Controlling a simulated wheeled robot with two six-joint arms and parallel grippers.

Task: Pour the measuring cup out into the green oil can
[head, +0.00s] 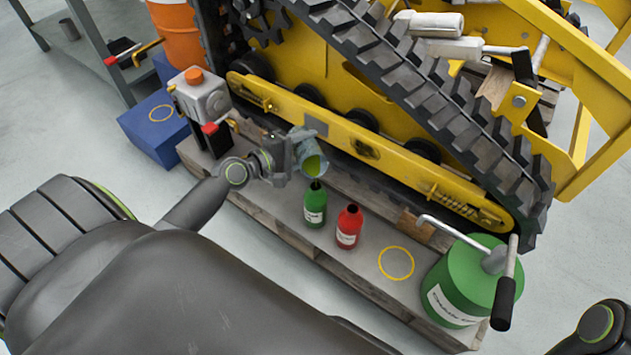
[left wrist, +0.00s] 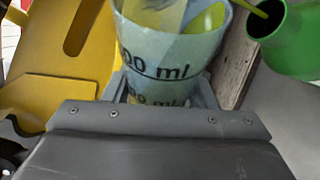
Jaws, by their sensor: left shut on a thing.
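The clear measuring cup (head: 311,158) is tilted, its mouth toward the lower right, with yellow-green liquid inside. My left gripper (head: 287,152) is shut on it and holds it above the pallet. The cup (left wrist: 165,50) fills the middle of the left wrist view, its markings showing. The green oil can (head: 315,207) stands upright on the pallet, just below the cup's lip. In the left wrist view, a thin yellow-green stream reaches the dark mouth of the green can (left wrist: 295,45). The level inside the can is hidden. My right gripper is not in view.
A red can (head: 348,228) stands close right of the green one on the wooden pallet (head: 372,282). A yellow ring (head: 396,263) marks bare pallet top. A large green drum (head: 463,285) with a pump stands at its right end. The tracked carrier (head: 355,140) rises behind.

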